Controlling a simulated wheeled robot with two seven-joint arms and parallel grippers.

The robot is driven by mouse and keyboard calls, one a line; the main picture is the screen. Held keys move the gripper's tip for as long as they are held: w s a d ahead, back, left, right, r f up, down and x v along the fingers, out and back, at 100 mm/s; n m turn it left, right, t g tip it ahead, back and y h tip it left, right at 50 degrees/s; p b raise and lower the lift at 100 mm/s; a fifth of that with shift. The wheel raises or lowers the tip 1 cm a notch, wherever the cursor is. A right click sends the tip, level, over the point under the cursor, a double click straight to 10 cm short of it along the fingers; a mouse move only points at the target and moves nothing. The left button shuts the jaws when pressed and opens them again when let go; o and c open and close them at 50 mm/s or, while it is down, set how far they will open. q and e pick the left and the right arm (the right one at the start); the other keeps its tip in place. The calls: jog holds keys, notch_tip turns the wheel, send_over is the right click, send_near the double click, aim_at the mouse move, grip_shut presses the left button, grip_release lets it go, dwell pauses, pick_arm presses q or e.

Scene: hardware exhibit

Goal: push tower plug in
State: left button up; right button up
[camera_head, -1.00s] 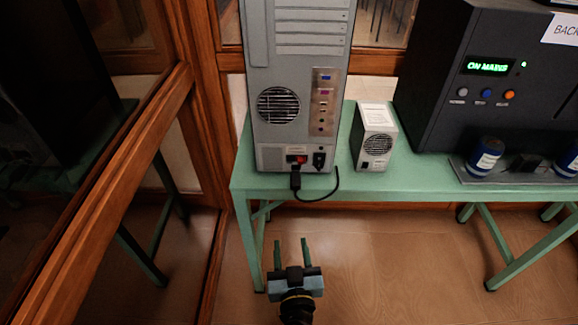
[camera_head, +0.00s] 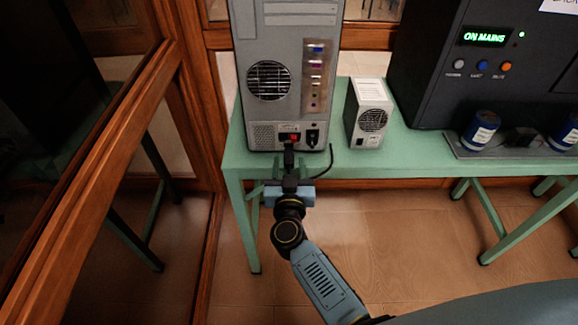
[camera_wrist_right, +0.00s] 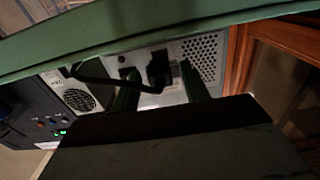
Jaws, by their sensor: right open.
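The grey computer tower (camera_head: 292,100) stands with its back panel facing me at the left end of the green table. The black tower plug (camera_head: 289,155) is at the low part of this panel, just below a red switch (camera_head: 294,137); I cannot tell how deep it sits. My right gripper (camera_head: 288,172) is open just in front of the plug, at the table's front edge. In the right wrist view the plug (camera_wrist_right: 158,70) shows between the two green fingers (camera_wrist_right: 160,86), with a gap on each side. My left gripper is not in view.
The green table (camera_head: 400,165) has a small grey box (camera_head: 368,112) right of the tower. A black cable (camera_head: 326,160) curls beside the plug. A dark unit reading "ON MAINS" (camera_head: 470,75) stands further right. A wooden-framed glass partition (camera_head: 120,165) closes the left side.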

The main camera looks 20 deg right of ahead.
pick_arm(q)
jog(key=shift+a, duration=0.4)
pick_arm(e)
jog(key=shift+w, duration=0.2)
